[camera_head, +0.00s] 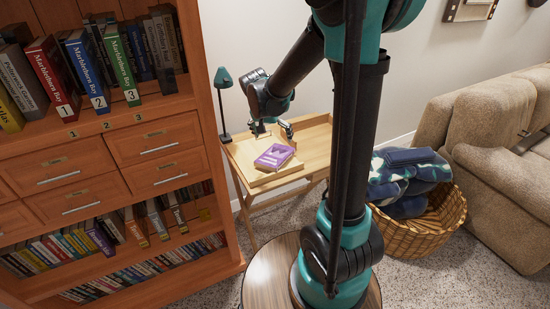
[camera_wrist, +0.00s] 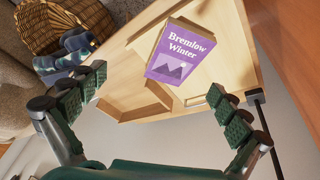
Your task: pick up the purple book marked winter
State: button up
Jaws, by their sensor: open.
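The purple book (camera_head: 274,157) lies flat on a small wooden desk (camera_head: 315,141), partly on a raised wooden tray or stand. In the wrist view the book (camera_wrist: 181,50) shows its cover, with the words "Bremlow Winter" and a mountain picture. My gripper (camera_head: 272,128) is above the back of the desk, just beyond the book. In the wrist view my gripper (camera_wrist: 158,98) has its two fingers wide apart. Nothing is between the fingertips, and the book is ahead of them, apart from both.
A teal lamp (camera_head: 222,78) stands at the desk's left. A bookcase (camera_head: 222,190) with numbered books fills the left side. A wicker basket (camera_head: 425,228) with blue blankets and a beige sofa (camera_head: 505,185) are on the right. The wall is close behind the desk.

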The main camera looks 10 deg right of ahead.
jog(key=m, duration=0.2)
send_near(274, 155)
jog(key=shift+h, duration=0.4)
jog(key=x, duration=0.4)
jog(key=shift+a+f, duration=0.25)
jog(key=shift+x, duration=2.8)
jog(key=shift+s, duration=0.15)
